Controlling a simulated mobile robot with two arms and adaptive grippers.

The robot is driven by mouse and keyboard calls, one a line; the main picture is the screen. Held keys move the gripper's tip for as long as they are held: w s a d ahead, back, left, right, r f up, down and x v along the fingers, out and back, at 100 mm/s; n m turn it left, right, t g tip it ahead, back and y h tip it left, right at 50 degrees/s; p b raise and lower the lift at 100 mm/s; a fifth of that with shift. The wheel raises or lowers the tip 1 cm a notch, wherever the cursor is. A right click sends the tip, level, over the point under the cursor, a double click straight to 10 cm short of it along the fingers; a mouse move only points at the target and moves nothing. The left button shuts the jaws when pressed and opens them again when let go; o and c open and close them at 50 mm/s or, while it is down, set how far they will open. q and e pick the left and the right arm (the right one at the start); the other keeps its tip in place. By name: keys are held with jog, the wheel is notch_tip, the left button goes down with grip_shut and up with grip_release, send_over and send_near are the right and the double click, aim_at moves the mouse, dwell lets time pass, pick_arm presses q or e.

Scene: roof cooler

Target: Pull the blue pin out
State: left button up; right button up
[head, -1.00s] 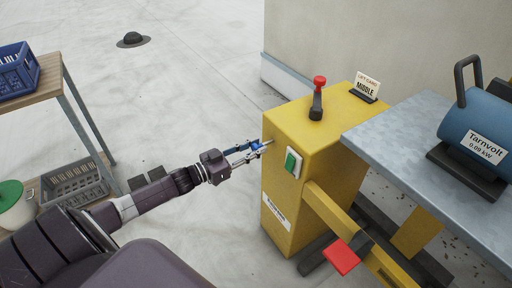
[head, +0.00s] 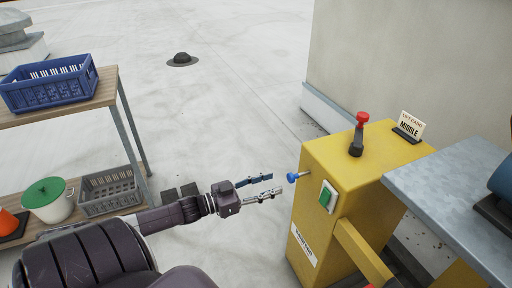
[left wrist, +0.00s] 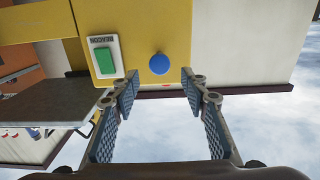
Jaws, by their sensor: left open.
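The blue pin (head: 292,177) sticks out of the left side of the yellow lift housing (head: 345,163), its round blue head on a short metal shaft. In the left wrist view the pin's head (left wrist: 159,63) shows above and between the fingertips, against the yellow face. My left gripper (head: 268,187) is open and empty, just left of the pin and apart from it. Its two fingers also show spread in the left wrist view (left wrist: 164,95). My right gripper is not in view.
A green switch (head: 327,196) is beside the pin on the housing. A red-topped lever (head: 359,134) and a "MIDDLE" card (head: 409,127) stand on top. A grey metal platform (head: 455,190) is at right. A shelf with a blue crate (head: 52,84) is at left.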

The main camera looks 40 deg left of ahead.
pick_arm(q)
jog(key=shift+v, duration=2.45)
